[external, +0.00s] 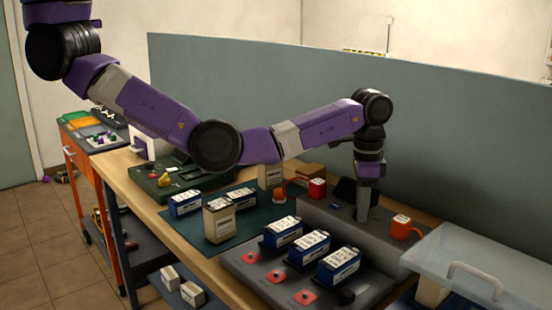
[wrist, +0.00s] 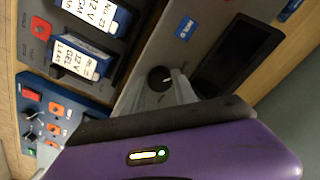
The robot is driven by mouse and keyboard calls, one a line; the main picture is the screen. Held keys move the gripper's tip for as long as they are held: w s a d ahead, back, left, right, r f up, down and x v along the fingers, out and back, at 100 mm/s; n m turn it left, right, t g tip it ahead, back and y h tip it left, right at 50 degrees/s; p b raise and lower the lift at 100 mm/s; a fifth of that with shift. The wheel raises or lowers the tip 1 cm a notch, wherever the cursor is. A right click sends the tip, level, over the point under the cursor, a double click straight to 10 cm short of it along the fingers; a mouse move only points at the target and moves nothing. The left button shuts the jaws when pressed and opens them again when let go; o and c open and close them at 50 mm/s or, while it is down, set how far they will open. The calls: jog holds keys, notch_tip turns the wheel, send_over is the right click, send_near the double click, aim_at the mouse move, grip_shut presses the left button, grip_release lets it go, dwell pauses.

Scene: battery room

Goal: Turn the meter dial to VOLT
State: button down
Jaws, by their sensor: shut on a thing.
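The meter is a grey panel with a dark screen (wrist: 238,58) and a blue label (wrist: 184,27) in the wrist view. Its dial (wrist: 160,77) is a round black knob with a small pale pointer mark. The word the mark points to cannot be read. My gripper (wrist: 161,84) has its pale fingers on either side of the dial and is shut on it. In the external view my gripper (external: 362,216) points straight down at the grey meter housing (external: 325,212), and the dial is hidden behind the fingers.
Blue-and-white batteries (external: 338,266) stand on a grey tray with red buttons (external: 305,297) in front. Red-orange blocks (external: 401,228) (external: 317,188) flank the gripper. A clear bin (external: 500,262) stands at right. A grey-blue partition (external: 450,150) rises behind the bench.

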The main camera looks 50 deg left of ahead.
jog(key=shift+r, duration=0.1)
jog(key=shift+a+r+m+p, duration=0.1)
jog(key=shift+m+p, duration=0.7)
jog(key=shift+p, duration=0.1)
jog(key=m+p, duration=0.2)
jog(key=m, duration=0.1)
jog(key=shift+p, duration=0.4)
jog(key=m+p, duration=0.1)
jog(key=m, duration=0.2)
jog(key=shift+m, duration=0.3)
jog(key=shift+f+m, duration=0.2)
jog(key=shift+m, duration=0.9)
jog(key=c, duration=1)
grip_release()
